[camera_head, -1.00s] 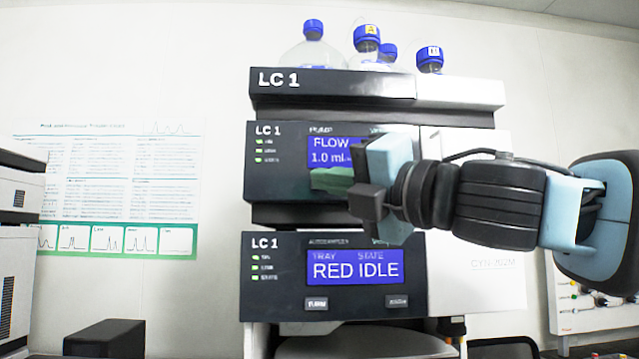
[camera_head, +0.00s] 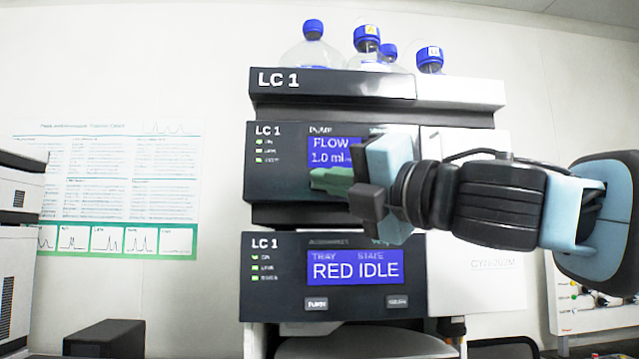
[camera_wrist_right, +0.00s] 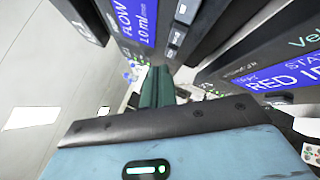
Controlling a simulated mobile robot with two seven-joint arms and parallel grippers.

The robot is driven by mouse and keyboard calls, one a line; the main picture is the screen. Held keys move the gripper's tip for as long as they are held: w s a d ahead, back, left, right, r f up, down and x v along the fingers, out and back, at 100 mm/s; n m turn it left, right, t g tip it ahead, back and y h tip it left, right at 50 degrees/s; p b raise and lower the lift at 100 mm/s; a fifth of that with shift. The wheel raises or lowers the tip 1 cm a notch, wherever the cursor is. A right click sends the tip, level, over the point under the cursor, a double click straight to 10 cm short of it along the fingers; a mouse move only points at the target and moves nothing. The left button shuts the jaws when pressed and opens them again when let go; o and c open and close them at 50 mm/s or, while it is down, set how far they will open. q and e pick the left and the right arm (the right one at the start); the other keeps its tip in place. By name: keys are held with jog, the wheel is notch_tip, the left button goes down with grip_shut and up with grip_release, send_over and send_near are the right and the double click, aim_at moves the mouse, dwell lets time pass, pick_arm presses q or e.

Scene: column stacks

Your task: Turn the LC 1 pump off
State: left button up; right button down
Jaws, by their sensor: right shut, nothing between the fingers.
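The LC 1 pump module (camera_head: 275,185) is the dark panel in the middle of the stack. Its blue display (camera_head: 328,148) reads FLOW 1.0 ml, and three green lights show at its left. My right gripper (camera_head: 322,180) is shut and empty in front of the panel's lower part, just below the display. Its green fingers hide that area, and I cannot tell whether they touch it. In the right wrist view the shut fingers (camera_wrist_right: 155,88) point toward the stack, with the pump display (camera_wrist_right: 135,18) above and several small panel buttons (camera_wrist_right: 178,32) beside it. My left gripper is out of view.
The autosampler module (camera_head: 270,300) sits below, showing RED IDLE, with two buttons under its display. Bottles with blue caps (camera_head: 367,40) stand on top of the stack. A poster (camera_head: 105,185) hangs on the wall at left. Another instrument (camera_head: 18,270) stands at the left edge.

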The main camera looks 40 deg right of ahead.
jog(key=shift+w, duration=0.1)
dwell(0.6)
jog(key=shift+w+d, duration=0.2)
jog(key=shift+w, duration=0.05)
jog(key=shift+w+d, duration=0.25)
jog(key=shift+w, duration=0.15)
dwell(0.8)
jog(key=shift+s, duration=0.1)
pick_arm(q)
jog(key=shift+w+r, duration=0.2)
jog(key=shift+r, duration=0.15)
pick_arm(e)
jog(key=shift+s+a, duration=0.45)
jog(key=shift+s, duration=0.2)
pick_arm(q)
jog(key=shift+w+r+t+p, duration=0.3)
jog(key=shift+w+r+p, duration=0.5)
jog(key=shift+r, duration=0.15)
pick_arm(e)
jog(key=s+a, duration=0.1)
jog(key=s, duration=0.2)
jog(key=s+a, duration=0.1)
jog(key=shift+s+a, duration=0.15)
jog(key=shift+a, duration=0.15)
